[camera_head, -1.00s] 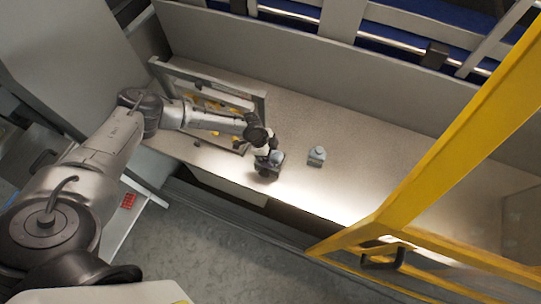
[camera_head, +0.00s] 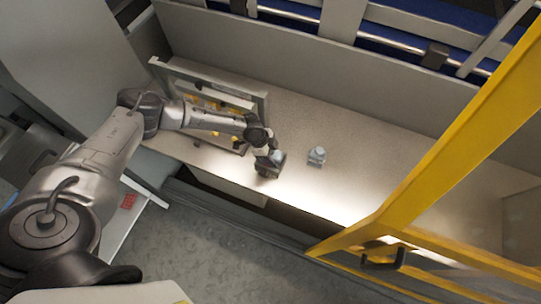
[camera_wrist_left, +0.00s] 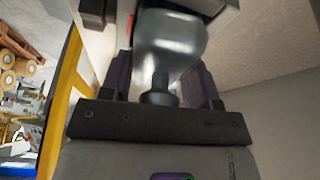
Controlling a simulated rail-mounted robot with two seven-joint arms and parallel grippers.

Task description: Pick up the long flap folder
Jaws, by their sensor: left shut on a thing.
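My left gripper (camera_head: 270,164) is over the worktop, near its front edge. It is shut on a smooth grey piece with a narrow dark neck, which I take to be the long flap folder (camera_wrist_left: 170,45). In the left wrist view this piece sits between the two dark fingers (camera_wrist_left: 160,88). In the head view only a small bluish-grey part of it shows beside the gripper. I cannot tell whether it touches the worktop. My right gripper is not in view.
A similar small bluish-grey piece (camera_head: 317,157) stands on the worktop (camera_head: 340,185), just right of my left gripper. A grey frame with yellow parts (camera_head: 262,100) stands behind my forearm. A yellow guard frame (camera_head: 455,130) crosses the right side.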

